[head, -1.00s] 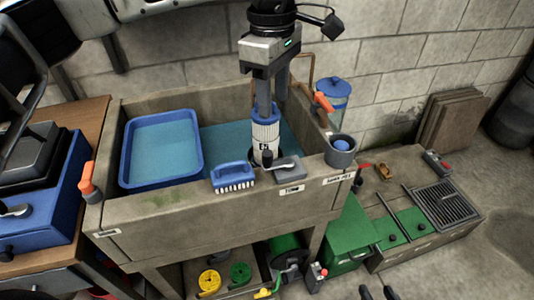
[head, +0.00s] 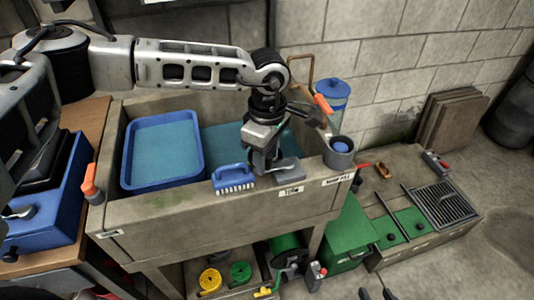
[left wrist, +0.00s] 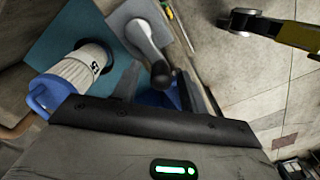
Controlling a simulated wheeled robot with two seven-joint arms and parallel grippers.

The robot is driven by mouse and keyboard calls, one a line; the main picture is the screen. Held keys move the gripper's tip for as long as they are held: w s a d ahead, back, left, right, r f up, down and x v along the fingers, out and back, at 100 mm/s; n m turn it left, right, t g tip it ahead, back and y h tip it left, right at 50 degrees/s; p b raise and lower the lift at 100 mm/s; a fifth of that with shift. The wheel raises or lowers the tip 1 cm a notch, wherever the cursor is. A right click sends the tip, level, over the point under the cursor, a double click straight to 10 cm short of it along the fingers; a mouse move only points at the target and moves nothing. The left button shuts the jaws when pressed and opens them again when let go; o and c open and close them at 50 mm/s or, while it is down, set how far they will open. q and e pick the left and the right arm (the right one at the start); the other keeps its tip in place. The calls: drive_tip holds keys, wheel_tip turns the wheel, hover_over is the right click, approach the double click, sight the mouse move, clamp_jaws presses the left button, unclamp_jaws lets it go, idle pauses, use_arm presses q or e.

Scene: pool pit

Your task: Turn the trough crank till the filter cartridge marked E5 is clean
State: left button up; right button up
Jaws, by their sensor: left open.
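The filter cartridge (left wrist: 78,68) is white and ribbed with blue ends, and lies over the blue-green water in the left wrist view. Its dark mark is sideways and seems to end in 5. In the head view my gripper hides it. The trough crank (left wrist: 143,36) has a grey arm on a grey plate and a black knob (left wrist: 160,73). My left gripper (head: 266,168) is over the trough's front rim. In the left wrist view its open fingers (left wrist: 158,88) stand around or just beyond the knob; contact is unclear. My right gripper's (head: 377,293) dark fingertips show apart at the bottom edge.
The concrete trough (head: 190,215) holds a blue tray (head: 162,150) at left. A blue brush (head: 233,178) sits on the front rim beside my left gripper. A grey cup (head: 339,152) is at the right corner. A green box (head: 350,235) stands below right.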

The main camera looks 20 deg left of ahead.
use_arm(q)
drive_tip(key=shift+f, duration=0.25)
clamp_jaws()
